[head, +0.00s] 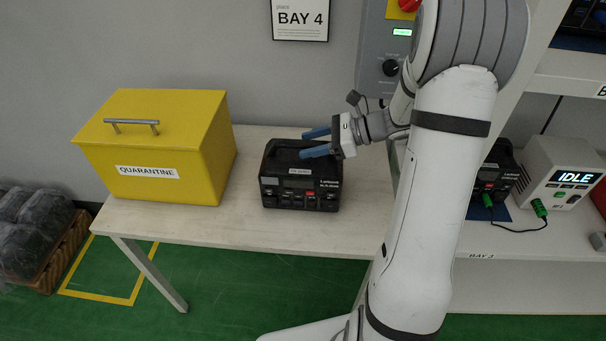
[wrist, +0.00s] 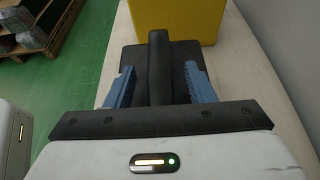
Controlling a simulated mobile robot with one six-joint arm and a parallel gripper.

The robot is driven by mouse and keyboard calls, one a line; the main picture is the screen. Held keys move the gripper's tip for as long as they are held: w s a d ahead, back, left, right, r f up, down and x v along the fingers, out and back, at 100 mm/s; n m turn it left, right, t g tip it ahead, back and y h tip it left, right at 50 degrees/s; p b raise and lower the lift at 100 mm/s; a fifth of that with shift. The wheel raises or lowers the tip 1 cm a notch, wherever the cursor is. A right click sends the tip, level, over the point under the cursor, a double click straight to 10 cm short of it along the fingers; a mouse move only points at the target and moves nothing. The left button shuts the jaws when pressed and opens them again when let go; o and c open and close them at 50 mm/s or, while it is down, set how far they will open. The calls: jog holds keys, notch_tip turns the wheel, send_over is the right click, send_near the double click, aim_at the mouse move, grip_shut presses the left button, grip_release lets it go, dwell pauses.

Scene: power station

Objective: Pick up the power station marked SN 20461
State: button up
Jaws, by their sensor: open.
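A black power station (head: 300,183) stands upright on the pale table, with a carry handle on top and a small white label on its front that is too small to read. My gripper (head: 308,144) is open and empty at the top of this station, its blue fingers pointing left. In the wrist view, the open fingers (wrist: 160,86) lie on either side of the station's black handle (wrist: 159,60). I cannot tell how deep they reach. A second black power station (head: 496,172) stands at the right, partly hidden by my arm, with a green plug in its front.
A yellow QUARANTINE box (head: 205,165) stands left of the station on the table (head: 170,222). A white unit reading IDLE (head: 566,176) is cabled to the right-hand station. A grey wall panel (head: 373,45) is behind my arm. A crate of dark wrapped goods (head: 35,240) is at far left.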

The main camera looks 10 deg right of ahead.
jog(key=shift+w+a+f, duration=0.15)
jog(key=shift+a+f, duration=0.1)
jog(key=shift+a, duration=0.25)
jog(key=shift+c, duration=0.6)
grip_shut()
dwell(0.4)
jog(key=shift+r, duration=0.15)
